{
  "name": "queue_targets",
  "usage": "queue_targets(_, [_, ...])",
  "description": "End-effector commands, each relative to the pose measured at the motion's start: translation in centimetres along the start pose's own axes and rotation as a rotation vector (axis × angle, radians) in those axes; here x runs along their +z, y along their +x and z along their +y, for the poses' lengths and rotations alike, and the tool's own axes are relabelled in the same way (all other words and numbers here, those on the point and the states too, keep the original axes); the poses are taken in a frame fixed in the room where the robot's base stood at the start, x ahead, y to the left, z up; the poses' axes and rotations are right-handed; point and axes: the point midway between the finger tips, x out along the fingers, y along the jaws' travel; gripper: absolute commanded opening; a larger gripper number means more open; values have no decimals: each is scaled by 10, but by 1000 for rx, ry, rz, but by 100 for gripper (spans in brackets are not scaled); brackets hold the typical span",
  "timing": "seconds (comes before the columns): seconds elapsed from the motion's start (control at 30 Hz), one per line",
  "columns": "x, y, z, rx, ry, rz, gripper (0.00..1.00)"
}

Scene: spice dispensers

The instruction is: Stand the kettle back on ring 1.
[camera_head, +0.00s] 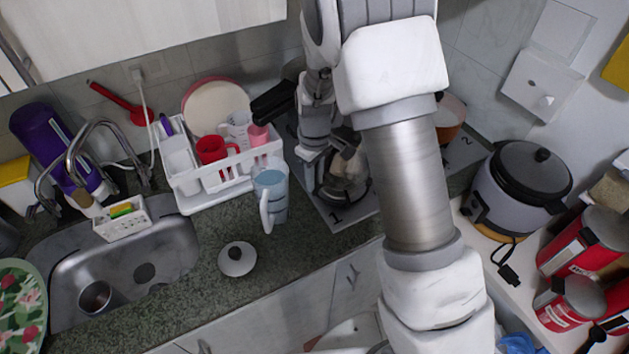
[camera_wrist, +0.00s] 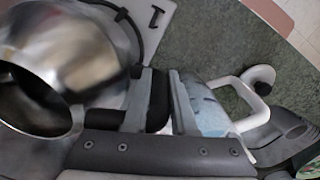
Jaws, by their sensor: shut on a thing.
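The kettle (camera_wrist: 75,50) is shiny metal with a dark round opening; it fills the left of the wrist view. In the head view the kettle (camera_head: 345,173) is partly hidden by my arm. My gripper (camera_wrist: 163,100) is shut on its black handle, at the kettle's right side in the wrist view. In the head view my gripper (camera_head: 312,150) is at the kettle's left. The hob plate (camera_head: 338,222) bears a "1" label, which also shows in the wrist view beside a black ring edge (camera_wrist: 155,45). The kettle is over this area; whether its base touches ring 1 is hidden.
A blue-grey jug (camera_head: 271,195) stands close left of my gripper, on the counter. A white lid (camera_head: 237,259) lies in front of it. A white dish rack (camera_head: 188,195) with a red mug stands farther left. An orange pot (camera_head: 449,118) sits toward the hob's back right.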

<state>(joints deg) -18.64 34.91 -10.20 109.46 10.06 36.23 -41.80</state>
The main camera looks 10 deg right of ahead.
Motion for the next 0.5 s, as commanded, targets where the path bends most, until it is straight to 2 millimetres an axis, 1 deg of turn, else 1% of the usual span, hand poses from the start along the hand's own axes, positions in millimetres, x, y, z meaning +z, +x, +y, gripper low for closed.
queue_targets(0.1, [0,12,0,1,0,0,0])
queue_targets(0.2, [0,18,0,2,0,2,0])
queue_targets(0.5, [0,20,1,2,0,2,0])
